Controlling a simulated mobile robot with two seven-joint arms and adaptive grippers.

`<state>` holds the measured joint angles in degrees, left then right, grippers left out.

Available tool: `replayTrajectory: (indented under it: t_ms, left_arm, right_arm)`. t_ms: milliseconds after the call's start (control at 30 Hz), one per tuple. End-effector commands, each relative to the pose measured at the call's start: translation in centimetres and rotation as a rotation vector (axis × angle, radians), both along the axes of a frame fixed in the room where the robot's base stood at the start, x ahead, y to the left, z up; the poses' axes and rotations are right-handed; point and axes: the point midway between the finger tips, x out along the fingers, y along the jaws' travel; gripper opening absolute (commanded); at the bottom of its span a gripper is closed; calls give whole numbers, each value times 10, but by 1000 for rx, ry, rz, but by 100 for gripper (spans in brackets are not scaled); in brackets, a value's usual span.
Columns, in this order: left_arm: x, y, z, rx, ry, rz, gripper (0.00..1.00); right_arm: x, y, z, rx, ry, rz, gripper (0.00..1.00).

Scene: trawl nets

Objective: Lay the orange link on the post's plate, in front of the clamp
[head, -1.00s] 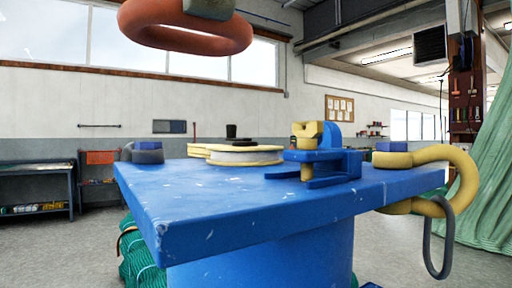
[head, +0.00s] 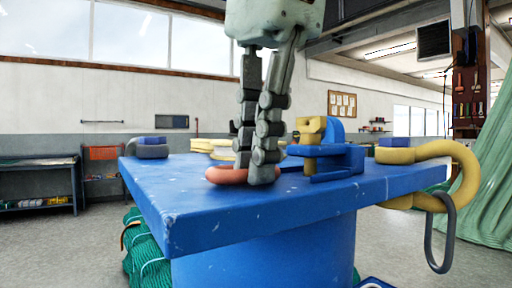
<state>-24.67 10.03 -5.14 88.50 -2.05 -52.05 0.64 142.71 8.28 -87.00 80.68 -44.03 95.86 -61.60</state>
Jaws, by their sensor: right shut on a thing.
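The orange link (head: 226,175) is low at the blue plate (head: 190,212) of the post, left of and nearer than the clamp (head: 325,158). It looks to be at the plate's surface; whether it rests fully there I cannot tell. My right gripper (head: 262,172) comes down from above with its fingers at the link's right part, shut on it, and hides that part. My left gripper is not in view.
A yellow hook (head: 440,155) with a grey ring (head: 440,235) hangs at the plate's right edge. A grey and blue piece (head: 149,147) sits at the far left corner. The plate's front left is clear.

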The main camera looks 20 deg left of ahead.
Motion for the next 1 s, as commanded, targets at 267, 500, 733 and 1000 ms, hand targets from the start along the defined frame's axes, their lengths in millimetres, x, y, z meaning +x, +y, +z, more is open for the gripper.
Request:
replayTrajectory:
  t_ms: [267, 500, 733, 1000]
  left_arm:
    - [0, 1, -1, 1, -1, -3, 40]
    - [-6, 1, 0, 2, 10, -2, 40]
    - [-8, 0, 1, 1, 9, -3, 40]
    - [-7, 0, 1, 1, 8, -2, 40]
  right_arm:
    - [0, 0, -1, 3, -1, -2, 0]
    - [0, 0, -4, 2, -1, -2, 22]
    - [0, 0, -4, 1, 0, -2, 33]
    - [0, 0, -4, 1, 0, -1, 33]
